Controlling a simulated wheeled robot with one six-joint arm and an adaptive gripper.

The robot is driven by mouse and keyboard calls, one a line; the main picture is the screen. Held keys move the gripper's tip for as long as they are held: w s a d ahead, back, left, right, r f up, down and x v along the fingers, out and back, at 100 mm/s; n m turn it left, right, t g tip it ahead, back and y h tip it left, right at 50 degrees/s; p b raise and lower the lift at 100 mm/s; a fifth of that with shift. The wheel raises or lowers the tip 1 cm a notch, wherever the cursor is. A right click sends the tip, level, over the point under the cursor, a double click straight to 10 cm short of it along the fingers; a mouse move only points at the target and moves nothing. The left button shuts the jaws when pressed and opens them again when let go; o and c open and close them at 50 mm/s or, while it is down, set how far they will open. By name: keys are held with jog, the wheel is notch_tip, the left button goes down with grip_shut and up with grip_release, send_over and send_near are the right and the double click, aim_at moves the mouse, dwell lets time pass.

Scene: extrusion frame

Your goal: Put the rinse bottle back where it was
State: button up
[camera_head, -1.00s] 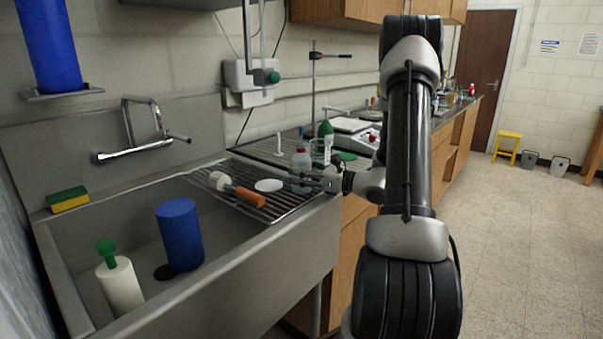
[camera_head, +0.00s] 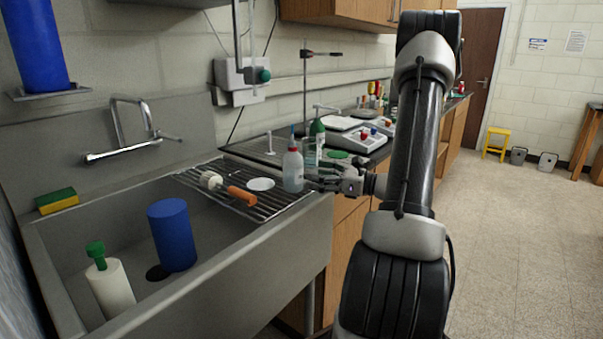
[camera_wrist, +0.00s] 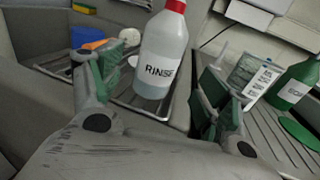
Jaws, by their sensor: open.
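The rinse bottle (camera_head: 293,172), white with a red collar, stands upright at the right end of the wire drying rack (camera_head: 222,192) beside the sink. In the wrist view the bottle (camera_wrist: 162,62) shows its RINSE label, and its top is cut off by the frame. My gripper (camera_head: 318,180) is just right of the bottle in the head view. In the wrist view my gripper (camera_wrist: 160,82) has its green-padded fingers spread, with the bottle beyond and between them. A gap shows on each side of the bottle, and I see no finger touching it.
A green bottle (camera_head: 317,137) and a clear beaker (camera_wrist: 248,72) stand on the counter close to the right finger. An orange-handled brush (camera_head: 241,195) and a white disc (camera_head: 261,184) lie on the rack. The sink (camera_head: 215,268) holds a blue cylinder (camera_head: 172,235) and white bottle (camera_head: 109,286).

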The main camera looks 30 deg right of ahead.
jog(key=s+a+r+n+g, duration=0.3)
jog(key=s+a+n+g, duration=0.4)
jog(key=s+a+n, duration=0.1)
jog(key=s+a+r+n+g, duration=0.2)
jog(key=s+a+n+g, duration=0.4)
jog(key=s+a+n, duration=0.25)
jog(key=s+d+r+n+t+h, duration=0.2)
jog(key=s+d+r+n+h, duration=0.2)
jog(key=n+h, duration=0.5)
jog(key=s+r+n, duration=0.2)
jog(key=s+n, duration=0.1)
jog(key=n, duration=0.1)
jog(key=shift+s+d+h, duration=0.2)
jog(key=shift+d+h, duration=0.1)
jog(key=shift+h, duration=0.1)
